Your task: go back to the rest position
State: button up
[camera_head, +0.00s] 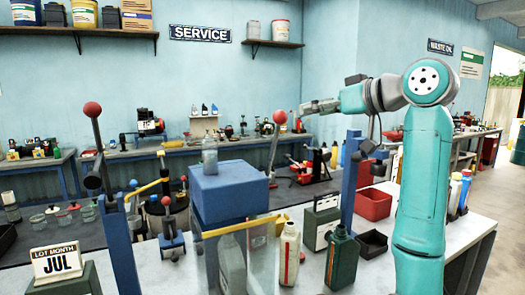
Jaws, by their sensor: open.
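My teal and grey arm rises at the right and reaches left at its top. My gripper (304,113) is at the left end of the arm, high above the bench and apart from everything on it. It is small in view, and its fingers look open with nothing held between them. A clear bottle (209,158) stands upright on top of a blue block (229,190), left of and below my gripper. A lever with a red knob (279,117) stands just left of my gripper in the picture.
A cream bottle (289,254) and a dark green bottle (341,262) stand on the front bench. A red bin (374,205) and a black tray (372,245) are near my arm. A second red-knobbed lever (93,109) rises at left. Open floor (505,215) lies right.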

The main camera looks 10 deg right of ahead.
jog(key=w+f+m+t+h, duration=0.25)
jog(key=f+m, duration=0.25)
jog(key=f, duration=2.5)
jog(key=s+f+m+h, duration=0.1)
jog(key=s+f, duration=0.3)
jog(key=f, duration=0.4)
jog(key=s+a+f+m+h, duration=0.1)
jog(key=s+f, duration=0.2)
jog(key=f, duration=0.4)
jog(key=s+f+m+h, duration=0.1)
jog(key=s+f, duration=0.3)
jog(key=f, duration=0.4)
jog(key=s+f+h, duration=0.1)
jog(key=s+f, duration=0.5)
jog(key=s, duration=0.6)
jog(key=s+f+h, duration=0.2)
jog(key=s+f, duration=0.4)
jog(key=s, duration=0.6)
jog(key=s+a+r+n, duration=0.1)
jog(key=s+r, duration=0.2)
jog(key=s, duration=0.9)
jog(key=s+r, duration=0.3)
jog(key=s, duration=0.9)
jog(key=shift+s+a+r+n, duration=0.15)
jog(key=shift+s+a+n, duration=0.05)
jog(key=shift+a+n, duration=0.2)
